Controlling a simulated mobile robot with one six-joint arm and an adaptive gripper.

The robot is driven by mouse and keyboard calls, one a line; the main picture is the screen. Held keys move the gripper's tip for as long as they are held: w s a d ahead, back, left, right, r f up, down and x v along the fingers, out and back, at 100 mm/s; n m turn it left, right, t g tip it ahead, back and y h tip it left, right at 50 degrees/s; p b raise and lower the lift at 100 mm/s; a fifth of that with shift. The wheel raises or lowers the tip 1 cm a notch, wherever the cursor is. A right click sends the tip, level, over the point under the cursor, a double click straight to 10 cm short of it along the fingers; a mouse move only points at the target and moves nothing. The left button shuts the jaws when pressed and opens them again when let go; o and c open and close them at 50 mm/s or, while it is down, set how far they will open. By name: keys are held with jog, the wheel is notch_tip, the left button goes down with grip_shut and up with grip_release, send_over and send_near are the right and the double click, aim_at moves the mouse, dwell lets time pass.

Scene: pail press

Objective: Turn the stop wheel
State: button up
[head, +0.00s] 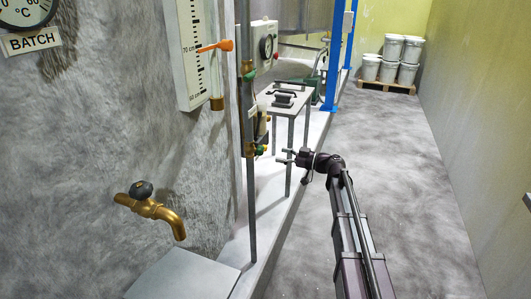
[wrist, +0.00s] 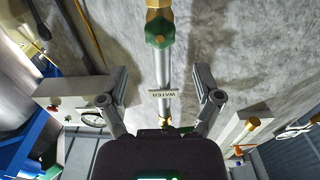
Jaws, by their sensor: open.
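No part is marked as the stop wheel, so I cannot tell for sure which it is. A brass tap (head: 155,210) with a dark round handwheel (head: 141,190) sticks out of the left wall. A vertical pipe (head: 250,190) carries green and brass valve fittings (head: 260,150). The wrist view shows a grey pipe (wrist: 162,70) with an upside-down WATER tag (wrist: 164,92) and a green fitting (wrist: 159,28). My gripper (head: 285,156) is open, right of the pipe in the head view. In the wrist view my gripper (wrist: 161,82) has its fingers on either side of the pipe, touching nothing visible.
A level gauge board (head: 195,50) with an orange pointer (head: 216,46) hangs on the left wall. A small metal table (head: 290,97), a control box (head: 262,45) and a blue post (head: 333,65) stand beyond. White pails (head: 393,48) sit on a pallet. The floor to the right is clear.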

aim_at(264, 151)
jog(key=x, duration=0.7)
jog(key=shift+w+a, duration=0.1)
jog(key=shift+a, duration=0.15)
jog(key=c, duration=0.6)
